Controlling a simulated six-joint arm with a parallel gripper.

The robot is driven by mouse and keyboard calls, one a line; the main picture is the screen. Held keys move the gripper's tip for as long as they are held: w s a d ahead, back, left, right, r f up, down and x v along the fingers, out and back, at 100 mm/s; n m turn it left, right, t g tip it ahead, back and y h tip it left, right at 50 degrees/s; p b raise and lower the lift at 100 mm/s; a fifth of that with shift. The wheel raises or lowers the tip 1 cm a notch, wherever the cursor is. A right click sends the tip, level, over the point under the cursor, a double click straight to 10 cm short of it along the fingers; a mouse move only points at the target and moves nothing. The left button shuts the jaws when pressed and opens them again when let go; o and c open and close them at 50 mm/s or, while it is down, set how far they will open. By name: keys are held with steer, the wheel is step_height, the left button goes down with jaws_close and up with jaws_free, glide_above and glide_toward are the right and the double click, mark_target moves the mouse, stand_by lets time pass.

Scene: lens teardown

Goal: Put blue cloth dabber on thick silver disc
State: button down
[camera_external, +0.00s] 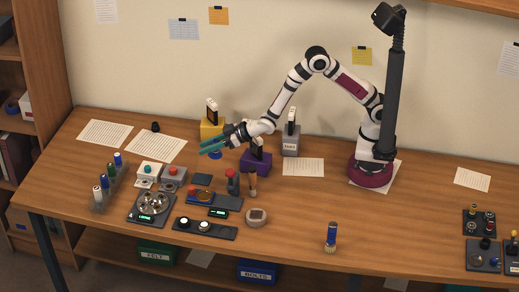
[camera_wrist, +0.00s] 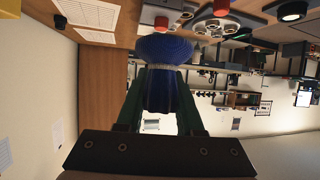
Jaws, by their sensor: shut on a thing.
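My gripper (camera_external: 212,147) is shut on the blue cloth dabber (camera_external: 215,155), above the table's left half. In the wrist view the dabber (camera_wrist: 165,85) is between the green fingers, its wide rounded end pointing away from the gripper. Several silver discs (camera_external: 152,203) sit on a dark device with a green display at the front left. They also show near the top of the wrist view (camera_wrist: 215,27). A pale silver round piece (camera_external: 204,226) sits on a dark board in front. I cannot tell which is the thick silver disc. The dabber is apart from all of them.
A rack of bottles (camera_external: 108,183) stands at the left. A yellow block (camera_external: 211,130), a purple block (camera_external: 257,162) and a grey block (camera_external: 290,142) stand nearby.

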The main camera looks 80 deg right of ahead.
step_height(320, 180, up, 6)
steer(key=shift+f, duration=0.1)
steer(key=shift+s+a+r, duration=0.2)
steer(key=shift+s+a, duration=0.1)
steer(key=shift+a, duration=0.2)
steer(key=s+a+n+g+y, duration=0.2)
steer(key=s+a+n+y, duration=0.2)
steer(key=s+a, duration=0.4)
steer(key=n+g+y, duration=0.3)
steer(key=n, duration=0.1)
glide_above(249, 219)
step_height(249, 219, down, 15)
steer(key=shift+f, duration=0.15)
steer(key=shift+f, duration=0.15)
steer(key=c, duration=0.5)
jaws_free()
steer(key=shift+c, duration=0.2)
